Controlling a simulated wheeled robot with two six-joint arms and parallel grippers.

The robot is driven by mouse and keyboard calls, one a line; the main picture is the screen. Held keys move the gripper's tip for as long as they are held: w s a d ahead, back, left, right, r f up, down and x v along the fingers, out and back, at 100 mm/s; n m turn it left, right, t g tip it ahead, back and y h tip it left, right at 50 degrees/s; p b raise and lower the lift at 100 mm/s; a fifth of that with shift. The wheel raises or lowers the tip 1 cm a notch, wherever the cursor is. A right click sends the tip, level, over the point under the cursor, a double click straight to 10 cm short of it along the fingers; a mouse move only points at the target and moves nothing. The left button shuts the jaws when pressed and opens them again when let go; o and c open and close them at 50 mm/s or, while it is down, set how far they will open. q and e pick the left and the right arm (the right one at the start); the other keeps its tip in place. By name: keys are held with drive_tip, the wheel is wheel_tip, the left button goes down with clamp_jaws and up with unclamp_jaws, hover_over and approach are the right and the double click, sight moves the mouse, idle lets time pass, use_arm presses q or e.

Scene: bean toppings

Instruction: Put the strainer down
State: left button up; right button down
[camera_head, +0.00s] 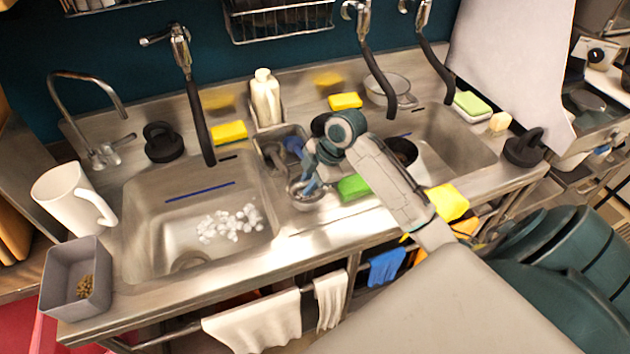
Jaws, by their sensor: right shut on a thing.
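The strainer (306,201) looks like a small round metal bowl. It is at the counter strip between the two sinks, just in front of a square metal container (262,160). My right gripper (309,182) is shut on the strainer, pointing down at it from above. The gripper and wrist hide part of the strainer, and I cannot tell whether it touches the counter. My left gripper is not in view.
The left sink (150,215) holds several white pieces. A green sponge (354,187) lies close right of the strainer. A white mug (70,198) and a grey bin (62,290) stand at the left. A white bottle (265,98) stands behind the container.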

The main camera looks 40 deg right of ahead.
drive_tip(key=shift+s+d+f+p, duration=0.1)
drive_tip(key=shift+s+d+p, duration=0.15)
drive_tip(key=shift+d, duration=0.2)
drive_tip(key=shift+s+d+f+p, duration=0.1)
drive_tip(key=shift+d+p, duration=0.2)
drive_tip(key=shift+d, duration=0.1)
drive_tip(key=shift+f, duration=0.5)
drive_tip(key=shift+w+f, duration=0.1)
drive_tip(key=shift+f, duration=0.05)
drive_tip(key=c, duration=1.3)
unclamp_jaws()
drive_tip(key=shift+c, duration=0.2)
